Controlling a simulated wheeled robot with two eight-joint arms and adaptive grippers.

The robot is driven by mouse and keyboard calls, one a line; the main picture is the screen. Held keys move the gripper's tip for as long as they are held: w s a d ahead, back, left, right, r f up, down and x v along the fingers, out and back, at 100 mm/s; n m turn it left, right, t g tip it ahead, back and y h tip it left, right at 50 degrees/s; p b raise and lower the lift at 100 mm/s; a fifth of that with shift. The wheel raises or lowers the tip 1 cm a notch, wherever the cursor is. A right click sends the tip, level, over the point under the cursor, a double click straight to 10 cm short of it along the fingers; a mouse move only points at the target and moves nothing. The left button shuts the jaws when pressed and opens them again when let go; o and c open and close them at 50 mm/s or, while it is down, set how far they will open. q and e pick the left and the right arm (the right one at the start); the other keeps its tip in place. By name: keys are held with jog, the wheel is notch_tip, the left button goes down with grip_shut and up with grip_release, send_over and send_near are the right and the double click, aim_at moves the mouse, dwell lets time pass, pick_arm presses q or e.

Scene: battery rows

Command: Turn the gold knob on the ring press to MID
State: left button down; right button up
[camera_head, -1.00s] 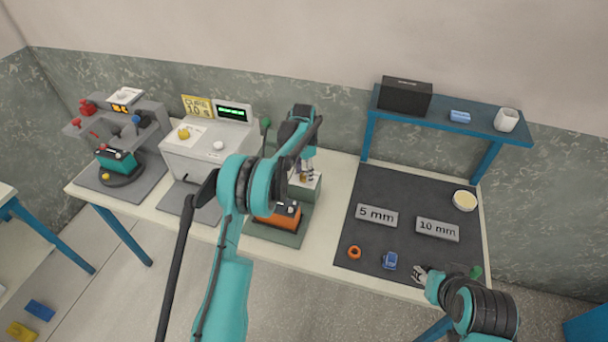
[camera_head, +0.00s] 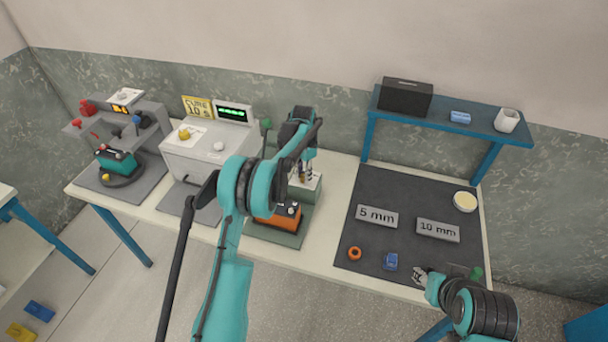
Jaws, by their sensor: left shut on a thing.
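The ring press (camera_head: 309,190) stands in the middle of the bench, partly hidden behind my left arm. My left gripper (camera_head: 302,174) points down at the top of its pale housing and is shut on the small gold knob there. The fingers cover most of the knob, so its pointer and the MID mark cannot be read. An orange block with a black top (camera_head: 283,216) sits at the front of the press. My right gripper (camera_head: 419,276) hangs at the front edge of the dark mat, apart from the press; its finger opening is too small to tell.
Left of the press stand a white curing machine (camera_head: 205,155) with a gold knob and a grey station (camera_head: 150,130). On the dark mat (camera_head: 400,195) lie 5 mm and 10 mm plates, an orange ring (camera_head: 354,253), a blue part (camera_head: 391,261) and a cream dish (camera_head: 465,201). A blue shelf (camera_head: 450,119) stands behind.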

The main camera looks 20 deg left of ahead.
pick_arm(q)
jog(key=n, duration=0.3)
jog(key=shift+n+b, duration=0.3)
jog(key=shift+n, duration=2)
jog(key=c, duration=1.2)
grip_release()
notch_tip(320, 180, up, 12)
